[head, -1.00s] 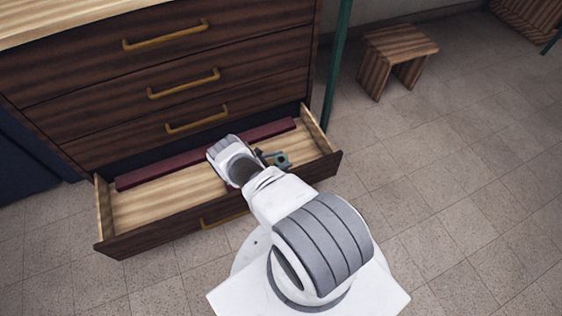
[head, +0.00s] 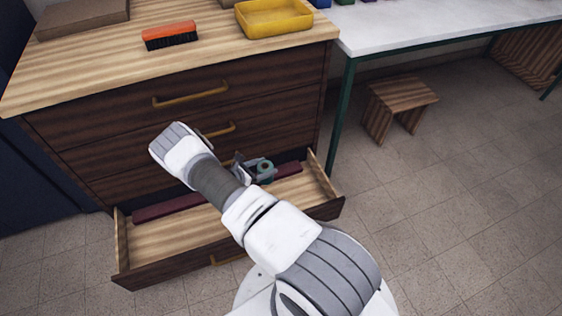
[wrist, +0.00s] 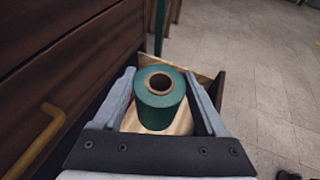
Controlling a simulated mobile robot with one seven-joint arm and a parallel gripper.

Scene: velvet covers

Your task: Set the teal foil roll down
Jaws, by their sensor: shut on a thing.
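The teal foil roll (wrist: 160,98) stands between the two fingers of my gripper (wrist: 163,100) in the wrist view, its open brown core facing the camera. My gripper is shut on it. In the head view the roll (head: 265,171) shows small at the gripper (head: 254,168), in front of the drawer fronts and over the right part of the open bottom drawer (head: 165,240). My arm hides part of the drawer.
A dark red bar (head: 178,205) lies along the back of the open drawer. The wooden top above carries an orange brush (head: 169,35) and a yellow tray (head: 275,17). A white table (head: 430,25) and a stool (head: 397,105) stand to the right.

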